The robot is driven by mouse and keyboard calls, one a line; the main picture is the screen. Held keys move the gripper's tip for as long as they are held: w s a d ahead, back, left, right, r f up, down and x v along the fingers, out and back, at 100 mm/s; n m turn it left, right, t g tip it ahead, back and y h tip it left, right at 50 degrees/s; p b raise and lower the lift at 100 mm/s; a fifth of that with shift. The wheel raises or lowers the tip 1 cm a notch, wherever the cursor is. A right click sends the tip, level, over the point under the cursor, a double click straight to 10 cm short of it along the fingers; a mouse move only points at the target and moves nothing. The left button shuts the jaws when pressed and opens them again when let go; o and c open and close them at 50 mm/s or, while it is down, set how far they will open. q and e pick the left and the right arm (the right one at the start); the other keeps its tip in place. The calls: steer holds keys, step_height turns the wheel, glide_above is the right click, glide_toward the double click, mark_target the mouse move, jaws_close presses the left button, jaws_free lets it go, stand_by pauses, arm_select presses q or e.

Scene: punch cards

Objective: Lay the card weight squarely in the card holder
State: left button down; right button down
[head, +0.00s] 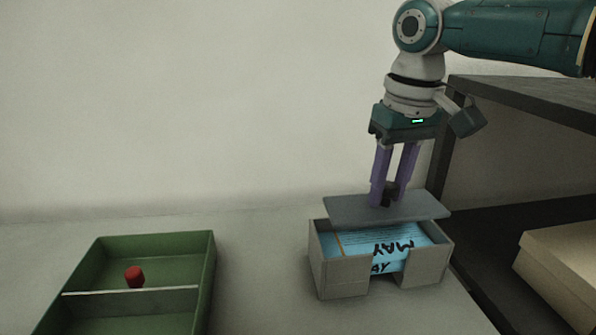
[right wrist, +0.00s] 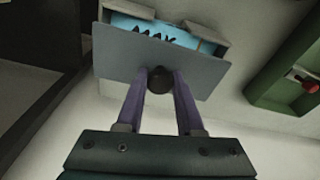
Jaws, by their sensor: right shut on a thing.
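The card weight (head: 413,210) is a flat grey plate with a dark knob on top. My right gripper (head: 387,200) is shut on the knob and holds the plate above the back part of the card holder. The card holder (head: 343,277) is a grey open box with a notch in its front wall. Blue cards marked "MAY" (head: 365,243) lie inside it. In the right wrist view the weight (right wrist: 203,72) covers much of the holder (right wrist: 204,33), and the knob (right wrist: 159,80) sits between the fingers. My left gripper is not in view.
A green tray (head: 211,262) with a divider stands at the left, with a red-topped object (head: 134,275) in it. A dark shelf (head: 520,97) rises close to the right of the holder, with a tan box (head: 560,262) on its lower board. The table between tray and holder is clear.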

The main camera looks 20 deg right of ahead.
mark_target(386, 197)
steer(key=shift+a, duration=0.2)
steer(key=shift+f, duration=0.15)
steer(key=shift+f+b, duration=0.85)
steer(key=shift+f, duration=0.5)
steer(key=shift+f+b, duration=0.8)
steer(key=shift+f, duration=0.85)
steer(key=shift+c, duration=2.3)
jaws_free()
